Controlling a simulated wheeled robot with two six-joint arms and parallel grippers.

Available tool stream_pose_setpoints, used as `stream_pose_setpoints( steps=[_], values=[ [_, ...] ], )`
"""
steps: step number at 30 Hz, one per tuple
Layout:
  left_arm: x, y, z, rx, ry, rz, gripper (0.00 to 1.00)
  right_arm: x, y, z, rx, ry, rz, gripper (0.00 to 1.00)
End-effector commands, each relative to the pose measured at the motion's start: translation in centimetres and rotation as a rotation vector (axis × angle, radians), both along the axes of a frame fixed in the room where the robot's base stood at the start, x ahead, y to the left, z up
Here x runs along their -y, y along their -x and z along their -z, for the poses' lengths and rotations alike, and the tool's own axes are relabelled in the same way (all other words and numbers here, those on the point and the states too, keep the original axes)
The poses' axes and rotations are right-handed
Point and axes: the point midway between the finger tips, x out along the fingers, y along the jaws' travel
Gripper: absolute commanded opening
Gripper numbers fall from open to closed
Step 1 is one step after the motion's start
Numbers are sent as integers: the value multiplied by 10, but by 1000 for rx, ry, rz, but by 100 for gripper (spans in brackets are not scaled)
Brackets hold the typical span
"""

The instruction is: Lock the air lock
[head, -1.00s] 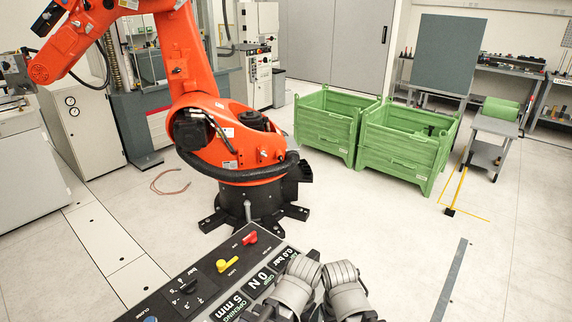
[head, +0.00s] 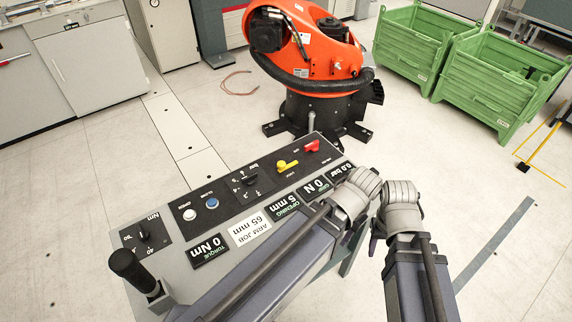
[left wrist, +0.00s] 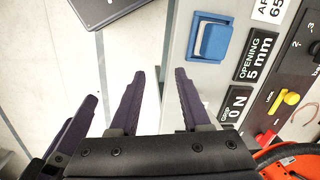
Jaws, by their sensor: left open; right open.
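The control console (head: 150,195) stands low in the middle of the head view, its lettering upside down. My left gripper (left wrist: 159,73) is open and empty beside the console's edge, below a blue switch (left wrist: 211,40). My right gripper (head: 376,235) is largely hidden by its wrist, right of the console; one dark finger shows.
The console also carries a black selector (head: 248,178), a blue button (head: 212,203), a white button (head: 190,214) and a black upright handle (head: 133,270). An orange robot arm (head: 335,45) stands behind it. Green crates (head: 410,45) stand at the back right.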

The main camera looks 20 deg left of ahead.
Motion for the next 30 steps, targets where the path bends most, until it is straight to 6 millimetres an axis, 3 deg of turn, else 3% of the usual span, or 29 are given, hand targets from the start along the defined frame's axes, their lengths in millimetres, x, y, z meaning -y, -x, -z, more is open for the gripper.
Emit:
stream_pose_setpoints(
  steps=[5, 12, 21, 30],
  values=[
    [-11, -10, 3, 19, 29, -49, 25, 0, 0, 3, 0, 0, 0, 50],
    [-63, -53, 12, 124, 150, -267, 0, 0, 0, 11, 0, 0, 0, 50],
    [-159, -100, 12, 311, 297, -590, 0, 0, 0, 22, 0, 0, 0, 50],
    [-268, -120, 4, 514, 396, -888, 0, 0, 0, 31, 0, 0, 0, 50]
  ],
)
